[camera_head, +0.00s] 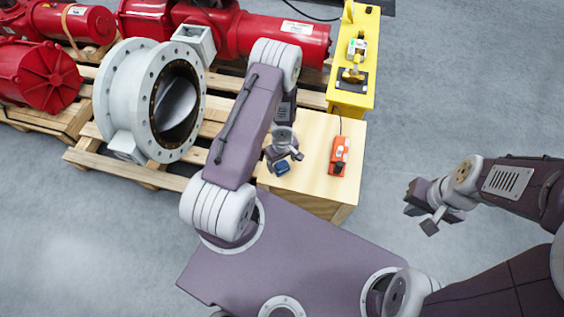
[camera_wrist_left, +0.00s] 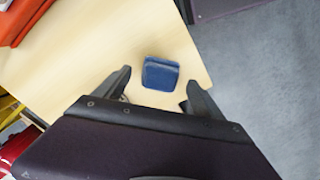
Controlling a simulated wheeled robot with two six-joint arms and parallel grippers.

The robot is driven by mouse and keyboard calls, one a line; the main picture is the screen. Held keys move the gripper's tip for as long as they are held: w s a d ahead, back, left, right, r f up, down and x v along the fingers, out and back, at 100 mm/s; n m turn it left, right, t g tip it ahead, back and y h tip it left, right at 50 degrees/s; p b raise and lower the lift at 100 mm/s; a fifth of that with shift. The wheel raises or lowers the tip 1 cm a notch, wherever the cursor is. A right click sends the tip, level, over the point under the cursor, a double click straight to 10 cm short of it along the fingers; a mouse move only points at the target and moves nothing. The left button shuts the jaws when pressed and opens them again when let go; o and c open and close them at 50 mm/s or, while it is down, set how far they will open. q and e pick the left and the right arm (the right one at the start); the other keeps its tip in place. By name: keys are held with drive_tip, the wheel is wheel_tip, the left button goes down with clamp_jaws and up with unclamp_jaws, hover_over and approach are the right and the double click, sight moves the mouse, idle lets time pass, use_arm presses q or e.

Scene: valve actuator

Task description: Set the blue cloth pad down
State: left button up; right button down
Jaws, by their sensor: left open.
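The blue cloth pad (camera_head: 282,168) lies on the light wooden table top, near its front left corner. In the left wrist view the pad (camera_wrist_left: 161,74) shows between and just beyond the two fingertips, with a gap on each side. My left gripper (camera_head: 283,158) is open and empty, close above the pad. It also shows in the left wrist view (camera_wrist_left: 159,80). My right gripper (camera_head: 424,219) is over the grey floor at the right, with its fingers apart and nothing between them.
An orange device (camera_head: 339,156) lies on the wooden table (camera_head: 311,130), right of the pad. A yellow stand (camera_head: 353,95) is behind it. Pallets (camera_head: 88,158) with a large white flanged valve (camera_head: 112,97) and red actuators (camera_head: 262,36) fill the left. Open floor lies right.

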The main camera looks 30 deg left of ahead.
use_arm(q)
wheel_tip(320, 180, up, 9)
drive_tip(key=p, duration=0.7)
wheel_tip(320, 180, up, 14)
drive_tip(key=f+m+y, duration=0.1)
drive_tip(key=m, duration=0.3)
hover_over(282, 165)
drive_tip(key=w, duration=0.1)
drive_tip(key=s+d+r+m, duration=0.2)
drive_tip(key=s+r+m, duration=0.1)
drive_tip(key=r, duration=0.3)
drive_tip(key=s+d+r+m+t+h, duration=0.1)
drive_tip(key=s+d+r+m, duration=0.1)
drive_tip(key=s+r+m, duration=0.2)
wheel_tip(282, 165, up, 3)
drive_tip(key=shift+s+d+r+m, duration=0.15)
drive_tip(key=shift+s+d+m, duration=0.15)
drive_tip(key=shift+s, duration=0.85)
use_arm(e)
wheel_tip(282, 165, up, 9)
